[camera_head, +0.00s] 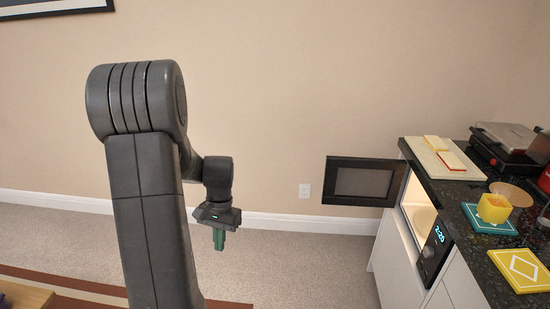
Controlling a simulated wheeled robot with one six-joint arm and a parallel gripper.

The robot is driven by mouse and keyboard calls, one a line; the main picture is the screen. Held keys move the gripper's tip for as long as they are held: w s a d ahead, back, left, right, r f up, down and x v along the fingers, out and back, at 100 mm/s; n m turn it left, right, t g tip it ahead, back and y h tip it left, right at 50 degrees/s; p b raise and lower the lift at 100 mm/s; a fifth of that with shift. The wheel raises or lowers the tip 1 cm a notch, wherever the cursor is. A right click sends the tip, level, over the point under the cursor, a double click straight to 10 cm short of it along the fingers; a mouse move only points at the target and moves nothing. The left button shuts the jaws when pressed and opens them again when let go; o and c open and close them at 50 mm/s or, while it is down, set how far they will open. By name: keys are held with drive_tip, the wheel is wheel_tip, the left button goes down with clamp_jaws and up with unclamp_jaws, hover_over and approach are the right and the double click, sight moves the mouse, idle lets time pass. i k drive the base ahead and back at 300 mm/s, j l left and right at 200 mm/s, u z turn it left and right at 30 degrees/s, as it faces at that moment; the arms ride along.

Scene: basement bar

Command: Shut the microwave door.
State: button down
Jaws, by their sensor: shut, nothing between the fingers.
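The microwave (430,248) is built into the white cabinet below the dark counter, on the right. Its lit cavity (418,207) shows, and a clock display glows on its front panel. The microwave door (362,182) stands wide open, swung out to the left from the far side of the opening. It is a black frame with a grey window. My gripper (219,240) hangs down in the middle of the view, left of the door and clear of it. Its green-tipped fingers are shut and empty.
Carpeted floor (300,262) is free between my gripper and the cabinet.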

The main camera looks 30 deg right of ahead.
sight(376, 183)
drive_tip(key=u, duration=0.45)
drive_tip(key=l+u, duration=0.1)
drive_tip(key=u, duration=0.85)
drive_tip(key=l+u, duration=0.15)
drive_tip(key=u, duration=0.75)
drive_tip(key=l+u, duration=0.15)
drive_tip(key=u, duration=1.25)
drive_tip(key=k+l+u, duration=0.1)
drive_tip(key=u, duration=0.2)
drive_tip(key=k+u, duration=0.35)
drive_tip(key=k+z, duration=0.35)
drive_tip(key=k, duration=0.15)
drive_tip(key=k+l+z, duration=0.25)
drive_tip(key=k+z, duration=0.25)
drive_tip(key=z, duration=0.35)
drive_tip(key=k+z, duration=0.1)
drive_tip(key=z, duration=0.35)
drive_tip(key=k+l+z, duration=0.1)
drive_tip(key=z, duration=0.35)
drive_tip(key=k+l+z, duration=0.1)
drive_tip(key=z, duration=0.8)
drive_tip(key=l+z, duration=0.1)
drive_tip(key=z, duration=0.4)
drive_tip(key=l+z, duration=0.1)
drive_tip(key=z, duration=0.35)
drive_tip(key=l+z, duration=0.1)
drive_tip(key=z, duration=0.4)
drive_tip(key=k, duration=0.05)
